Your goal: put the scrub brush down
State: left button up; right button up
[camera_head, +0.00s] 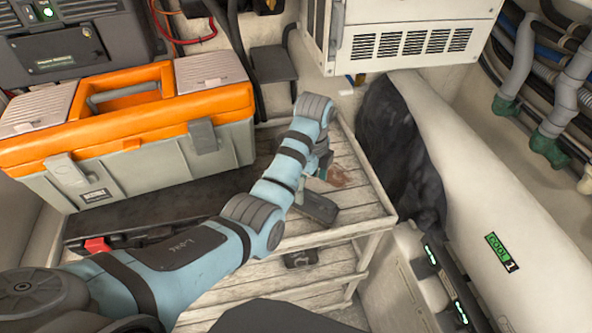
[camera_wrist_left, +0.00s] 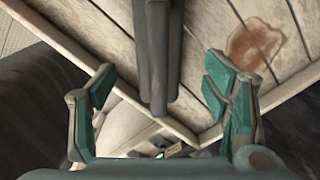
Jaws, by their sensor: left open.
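The scrub brush, a dark grey long block (camera_head: 317,208), lies on the slatted wooden shelf top (camera_head: 362,214) near its front right corner. In the left wrist view the brush (camera_wrist_left: 156,45) runs from the top edge toward the middle, between my fingers' lines. My left gripper (camera_head: 320,176) is just above and behind it, partly hidden by my own wrist. In the left wrist view the left gripper (camera_wrist_left: 160,78) is open, its teal fingertips apart on both sides, with gaps to the brush. My right gripper is not in view.
An orange and grey toolbox (camera_head: 135,120) stands at the left of the shelf, with a dark case bearing a red latch (camera_head: 97,245) in front. A reddish stain (camera_wrist_left: 257,45) marks the boards. A small dark item (camera_head: 300,258) lies on the lower shelf. A white cylinder (camera_head: 470,180) stands right.

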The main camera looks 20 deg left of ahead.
pick_arm(q)
notch_tip(320, 180, up, 3)
jog(key=shift+w+d+f+p, duration=0.1)
jog(key=shift+d+f+p, duration=0.05)
jog(key=shift+p, duration=0.75)
jog(key=shift+r, duration=0.35)
jog(key=shift+r+b, duration=0.35)
jog(key=shift+r, duration=0.25)
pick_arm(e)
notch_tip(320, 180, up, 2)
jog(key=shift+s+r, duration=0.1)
